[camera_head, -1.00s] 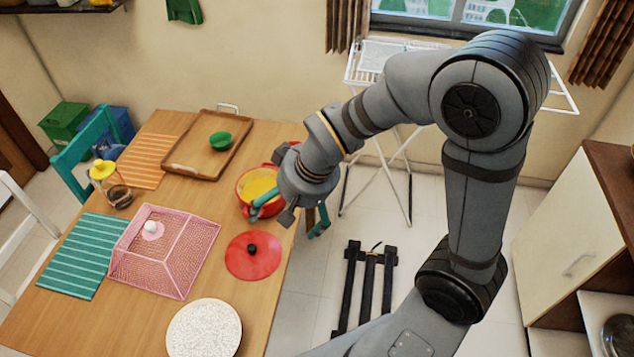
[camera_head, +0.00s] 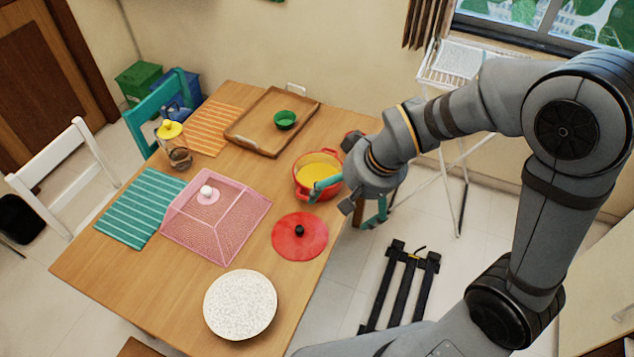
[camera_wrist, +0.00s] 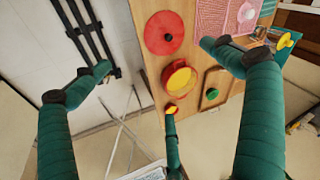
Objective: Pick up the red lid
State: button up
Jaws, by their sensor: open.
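The red lid (camera_head: 288,240), a flat disc with a black knob, lies on the table right of the pink mesh cover and in front of the red pot (camera_head: 303,190). The pot holds something yellow. My gripper (camera_head: 352,200) is open, its teal fingers spread and empty, beside the pot at the table's right edge and behind the lid. In the wrist view, the lid (camera_wrist: 164,43) shows at the top between the spread fingers, apart from them, and the pot (camera_wrist: 167,84) shows below it.
The table (camera_head: 165,285) also bears a pink mesh cover (camera_head: 225,225), a speckled white plate (camera_head: 240,305), a wooden tray (camera_head: 262,115) with a green bowl, a teal mat (camera_head: 135,210) and a glass jug (camera_head: 180,157). A black rack (camera_head: 405,290) lies on the floor at right.

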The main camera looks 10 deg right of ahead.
jog(key=shift+c, duration=1.2)
jog(key=c, duration=1)
jog(key=shift+c, duration=0.2)
